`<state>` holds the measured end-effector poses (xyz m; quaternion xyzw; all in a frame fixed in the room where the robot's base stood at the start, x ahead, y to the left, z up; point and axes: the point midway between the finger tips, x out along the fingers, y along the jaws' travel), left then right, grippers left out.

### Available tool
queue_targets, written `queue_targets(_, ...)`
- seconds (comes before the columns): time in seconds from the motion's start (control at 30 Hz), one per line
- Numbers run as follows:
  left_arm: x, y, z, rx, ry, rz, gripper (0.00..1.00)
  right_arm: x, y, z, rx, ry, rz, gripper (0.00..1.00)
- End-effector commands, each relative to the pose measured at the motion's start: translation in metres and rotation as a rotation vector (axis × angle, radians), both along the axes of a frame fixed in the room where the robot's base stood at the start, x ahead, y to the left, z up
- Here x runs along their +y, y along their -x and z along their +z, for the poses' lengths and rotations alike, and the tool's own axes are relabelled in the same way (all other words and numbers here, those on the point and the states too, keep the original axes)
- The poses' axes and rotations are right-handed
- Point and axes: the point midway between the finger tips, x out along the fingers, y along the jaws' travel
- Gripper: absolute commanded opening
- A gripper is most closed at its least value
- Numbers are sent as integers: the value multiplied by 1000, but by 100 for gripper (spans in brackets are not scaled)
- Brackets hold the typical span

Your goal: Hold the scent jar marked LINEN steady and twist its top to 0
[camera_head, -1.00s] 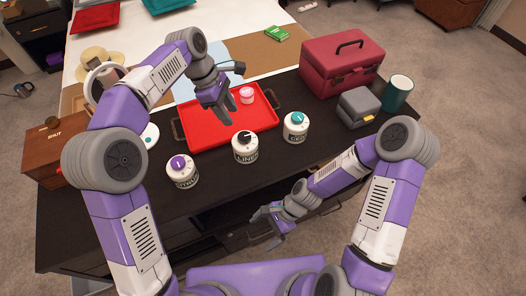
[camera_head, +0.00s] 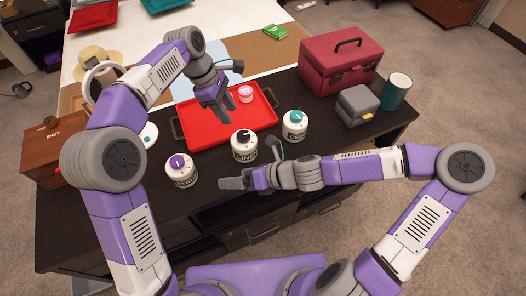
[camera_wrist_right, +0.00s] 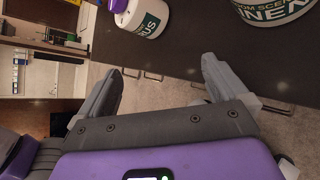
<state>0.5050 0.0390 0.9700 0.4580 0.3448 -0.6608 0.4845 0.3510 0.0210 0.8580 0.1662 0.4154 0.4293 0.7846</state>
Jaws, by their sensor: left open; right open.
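The LINEN scent jar (camera_head: 244,147) is white with a black top and stands upright on the dark counter, in front of the red tray. Its lower label shows at the upper right of the right wrist view (camera_wrist_right: 272,12). My left gripper (camera_head: 228,108) is open and empty, above the tray and behind the jar. My right gripper (camera_head: 222,184) is open and empty at the counter's front edge, in front of the LINEN jar and apart from it. In the right wrist view its two fingers (camera_wrist_right: 158,88) are spread with nothing between them. The top's exact setting is too small to read.
A purple-topped jar (camera_head: 182,170) stands left of the LINEN jar, and a teal-topped jar (camera_head: 295,125) to its right. The red tray (camera_head: 205,133) holds a small pink-topped jar (camera_head: 245,93). A grey box (camera_head: 357,105), teal cup (camera_head: 397,91) and red case (camera_head: 340,70) stand at the right.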

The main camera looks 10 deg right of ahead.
Motion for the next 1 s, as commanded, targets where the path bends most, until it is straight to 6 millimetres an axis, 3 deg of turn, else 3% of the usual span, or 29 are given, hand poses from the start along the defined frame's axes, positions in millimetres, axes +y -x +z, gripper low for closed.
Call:
queue_targets(0.1, 0, 0, 0, 0, 0, 0, 43, -24, -16, 3, -28, 62, -133, 100)
queue_targets(0.2, 0, 0, 0, 0, 0, 0, 43, -45, -40, -1, -184, 114, -146, 100)
queue_targets(0.5, 0, 0, 0, 0, 0, 0, 43, -70, -83, -21, -599, 223, -52, 100)
queue_targets(0.7, 0, 0, 0, 0, 0, 0, 43, -71, -93, -27, -678, 253, -35, 100)
queue_targets(1.0, 0, 0, 0, 0, 0, 0, 43, -42, -119, -43, -679, 252, -34, 100)
